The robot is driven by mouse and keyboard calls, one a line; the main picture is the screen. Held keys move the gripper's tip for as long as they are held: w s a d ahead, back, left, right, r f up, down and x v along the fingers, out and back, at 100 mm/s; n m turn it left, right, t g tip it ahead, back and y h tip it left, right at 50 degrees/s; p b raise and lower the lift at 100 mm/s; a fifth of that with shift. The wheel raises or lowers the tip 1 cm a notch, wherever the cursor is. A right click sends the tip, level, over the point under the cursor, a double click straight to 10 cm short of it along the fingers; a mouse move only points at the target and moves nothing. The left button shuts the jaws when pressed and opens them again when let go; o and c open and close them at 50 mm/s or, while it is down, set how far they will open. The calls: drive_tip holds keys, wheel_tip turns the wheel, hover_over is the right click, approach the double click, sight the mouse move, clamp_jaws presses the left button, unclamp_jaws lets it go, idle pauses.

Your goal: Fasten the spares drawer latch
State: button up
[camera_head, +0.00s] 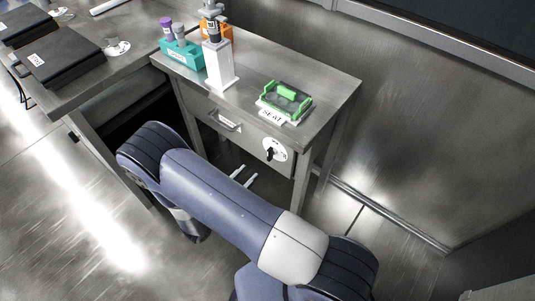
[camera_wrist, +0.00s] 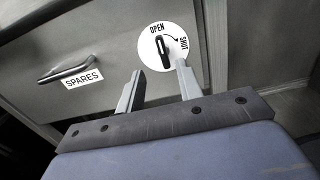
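The spares drawer (camera_wrist: 60,40) has a bar handle (camera_wrist: 68,70) and a label reading SPARES (camera_wrist: 82,79); its front looks flush with the table. To the right of the handle is the latch, a white disc (camera_wrist: 180,48) with a black knob (camera_wrist: 163,50). The knob stands nearly upright, its top end by the word OPEN; an arrow curves right to SHUT. The latch knob also shows in the head view (camera_head: 270,154). My gripper (camera_wrist: 158,69) is open and empty, its fingertips short of the latch. In the head view my gripper (camera_head: 245,175) is below and left of the latch.
On the table top (camera_head: 320,75) stand a green tray (camera_head: 287,98), a white stand (camera_head: 219,68), a teal rack (camera_head: 183,54) and an orange holder (camera_head: 222,30). A bench (camera_head: 130,35) with black cases (camera_head: 60,56) adjoins at left. A metal wall (camera_head: 420,130) is at right.

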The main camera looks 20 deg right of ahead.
sight(268, 154)
drive_tip(key=x, duration=1)
drive_tip(key=shift+d+p, duration=0.15)
drive_tip(key=shift+p, duration=0.2)
clamp_jaws()
